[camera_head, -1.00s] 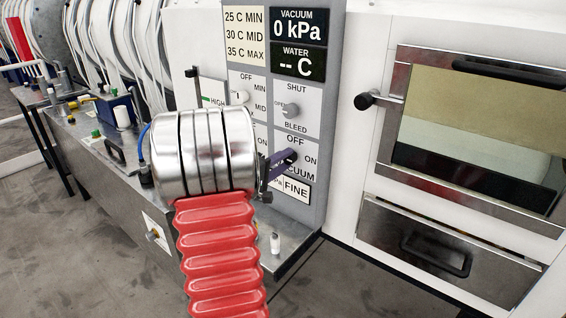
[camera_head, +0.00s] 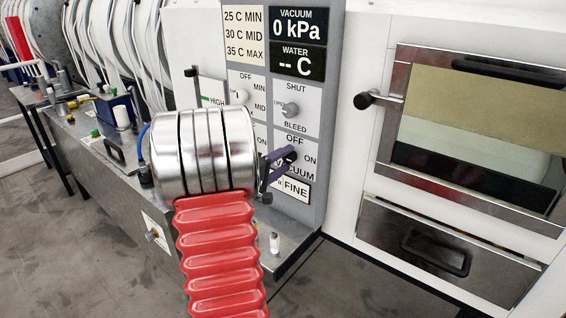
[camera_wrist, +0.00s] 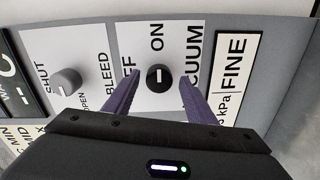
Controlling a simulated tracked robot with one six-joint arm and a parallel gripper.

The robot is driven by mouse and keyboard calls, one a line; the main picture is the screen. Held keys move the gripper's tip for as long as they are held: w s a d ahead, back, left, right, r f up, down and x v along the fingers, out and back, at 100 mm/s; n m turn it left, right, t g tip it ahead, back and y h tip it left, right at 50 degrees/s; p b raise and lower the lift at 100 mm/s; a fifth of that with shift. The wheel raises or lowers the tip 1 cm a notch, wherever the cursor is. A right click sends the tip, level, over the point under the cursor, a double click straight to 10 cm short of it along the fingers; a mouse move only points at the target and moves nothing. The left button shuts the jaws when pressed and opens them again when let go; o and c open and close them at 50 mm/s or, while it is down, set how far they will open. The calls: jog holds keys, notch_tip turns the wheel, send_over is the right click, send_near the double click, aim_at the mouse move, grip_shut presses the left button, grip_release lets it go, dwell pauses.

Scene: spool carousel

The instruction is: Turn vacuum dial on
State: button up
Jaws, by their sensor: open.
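The vacuum dial is a small black round knob (camera_wrist: 160,77) with a light mark on it, on a white plate lettered OFF, ON and VACUUM. It shows in the wrist view between the two purple fingers of my gripper (camera_wrist: 154,92). The fingers are open, one on each side of the dial and apart from it. In the head view my gripper (camera_head: 279,165) is in front of the vacuum plate (camera_head: 310,158), and the dial is hidden there behind it. The vacuum display (camera_head: 297,28) reads 0 kPa.
A grey SHUT/BLEED knob (camera_head: 290,109) sits above the vacuum plate, and a white temperature knob (camera_head: 240,97) is to its left. A FINE label (camera_head: 296,189) is below. A door lever (camera_head: 366,100) sticks out at the right. A metal shelf (camera_head: 283,250) runs below the panel.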

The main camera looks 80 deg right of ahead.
jog(key=v, duration=1.3)
jog(key=shift+w+a, duration=0.25)
jog(key=shift+a, duration=0.1)
jog(key=shift+f, duration=0.1)
dwell(0.3)
